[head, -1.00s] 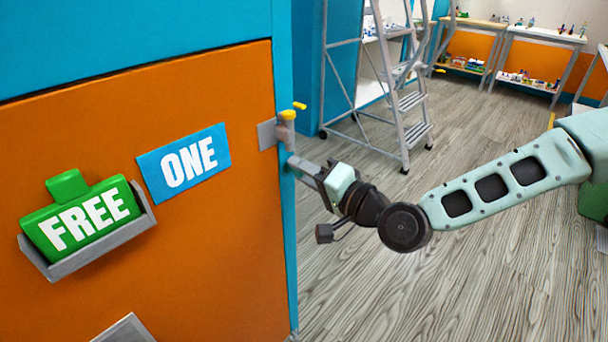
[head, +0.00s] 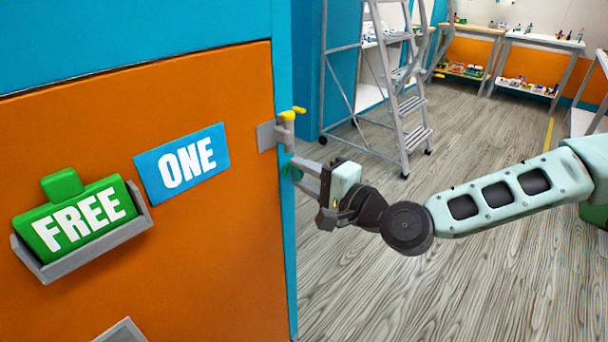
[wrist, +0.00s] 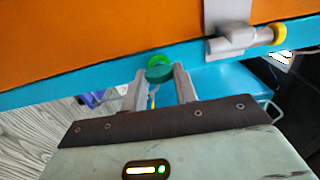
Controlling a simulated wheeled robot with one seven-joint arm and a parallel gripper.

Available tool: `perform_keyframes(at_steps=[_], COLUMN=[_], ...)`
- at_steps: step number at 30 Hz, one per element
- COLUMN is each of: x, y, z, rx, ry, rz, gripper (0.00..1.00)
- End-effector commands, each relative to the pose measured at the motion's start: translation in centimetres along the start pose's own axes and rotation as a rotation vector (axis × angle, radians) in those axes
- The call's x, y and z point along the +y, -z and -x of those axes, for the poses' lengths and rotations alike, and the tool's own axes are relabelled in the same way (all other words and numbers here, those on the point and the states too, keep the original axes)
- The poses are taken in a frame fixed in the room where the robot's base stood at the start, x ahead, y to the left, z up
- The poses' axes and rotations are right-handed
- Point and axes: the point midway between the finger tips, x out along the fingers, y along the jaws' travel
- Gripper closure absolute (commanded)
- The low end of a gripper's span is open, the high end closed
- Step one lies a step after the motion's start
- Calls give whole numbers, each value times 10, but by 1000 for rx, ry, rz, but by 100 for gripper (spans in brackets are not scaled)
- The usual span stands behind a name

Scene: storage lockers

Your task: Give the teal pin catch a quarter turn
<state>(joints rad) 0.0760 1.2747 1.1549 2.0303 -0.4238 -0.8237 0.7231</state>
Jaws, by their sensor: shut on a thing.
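The teal pin catch (head: 291,170) sits on the blue edge of the orange locker door, below the yellow-capped latch. In the wrist view its round teal knob (wrist: 159,74) lies between the two grey fingertips, with a brighter green part behind it. My gripper (head: 300,173) reaches it from the right and is shut on the knob. In the head view the fingers lie one above the other and partly cover the catch. Its exact turn angle is hard to tell.
A yellow-capped latch (head: 287,117) is just above the catch. A green FREE block (head: 80,220) sits in a grey holder on the door, left of a blue ONE sign (head: 182,163). A stepladder (head: 390,90) stands behind.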

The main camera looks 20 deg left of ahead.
Motion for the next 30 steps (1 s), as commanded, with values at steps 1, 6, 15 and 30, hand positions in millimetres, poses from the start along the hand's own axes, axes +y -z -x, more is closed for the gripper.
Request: perform_keyframes(at_steps=[1,6,15,30], x=[2,2,1,2], y=[0,1,0,1], z=[1,1,0,40], rx=[1,1,0,1], ry=[-5,-5,-3,-2], rz=[-2,-1,1,1], gripper=[94,94,49,49])
